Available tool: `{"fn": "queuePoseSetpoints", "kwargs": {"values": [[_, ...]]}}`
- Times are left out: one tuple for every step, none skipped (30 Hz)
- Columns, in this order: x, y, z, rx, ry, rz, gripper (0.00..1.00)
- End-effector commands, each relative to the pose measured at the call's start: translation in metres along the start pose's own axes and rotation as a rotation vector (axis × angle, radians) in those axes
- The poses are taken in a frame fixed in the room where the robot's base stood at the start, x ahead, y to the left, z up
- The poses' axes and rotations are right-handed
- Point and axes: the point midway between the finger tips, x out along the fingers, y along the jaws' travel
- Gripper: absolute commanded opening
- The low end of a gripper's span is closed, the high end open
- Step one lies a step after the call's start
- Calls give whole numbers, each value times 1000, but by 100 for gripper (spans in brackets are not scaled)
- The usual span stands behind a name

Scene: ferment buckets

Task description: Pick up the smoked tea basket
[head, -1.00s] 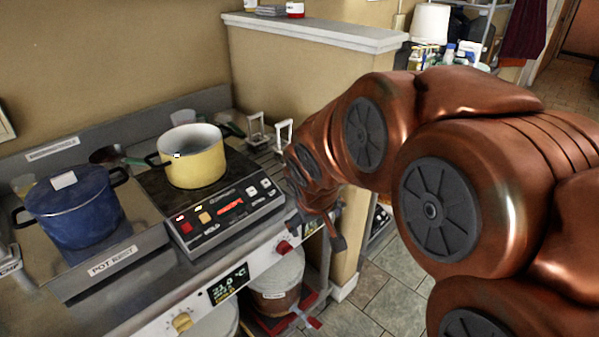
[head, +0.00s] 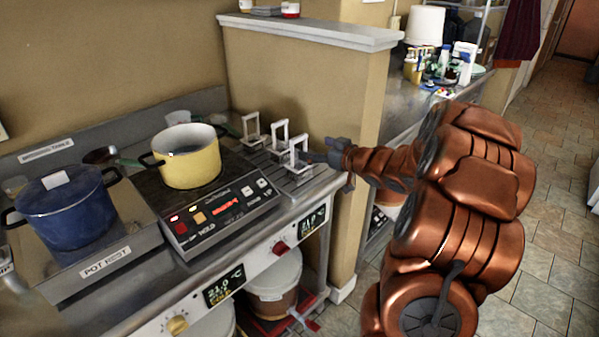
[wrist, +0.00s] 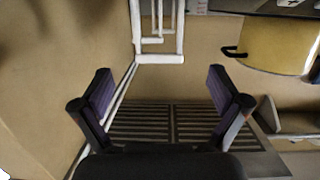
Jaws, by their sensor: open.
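No label shows which item is the smoked tea basket. Several white upright frame-like handles stand on the slotted rack at the right end of the counter: a left one (head: 251,128), a middle one (head: 281,136) and a right one (head: 299,150). What lies below them is too small to tell. My gripper (head: 318,158) is just right of the right handle, at the rack's edge. In the wrist view my gripper (wrist: 163,88) is open with nothing between its fingers. White frames (wrist: 158,58) show beyond its fingertips, at the top centre.
A yellow pot (head: 190,163) sits on the hot plate (head: 225,207) left of the rack. A blue lidded pot (head: 70,212) stands farther left. A low wall with a pale ledge (head: 310,32) rises behind the rack. The slotted rack (wrist: 150,125) lies below my fingers.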

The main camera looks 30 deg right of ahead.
Motion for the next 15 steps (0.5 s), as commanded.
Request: {"fn": "queuePoseSetpoints", "kwargs": {"values": [[-3,2,2,8,13,-13,98],[-3,1,2,11,21,-23,98],[-4,0,2,15,30,-33,98],[-4,-1,2,16,34,-38,98],[-3,-1,2,17,36,-42,98],[-2,-2,2,17,38,-45,98],[0,-2,2,17,38,-46,98],[2,-2,2,16,39,-47,98],[5,-2,1,16,38,-46,98],[8,-2,1,15,38,-46,98],[11,-2,1,15,38,-46,98],[14,-2,0,15,38,-45,98],[16,-2,0,15,37,-44,98],[18,-2,0,15,37,-43,98],[20,-2,0,15,37,-43,98]]}}
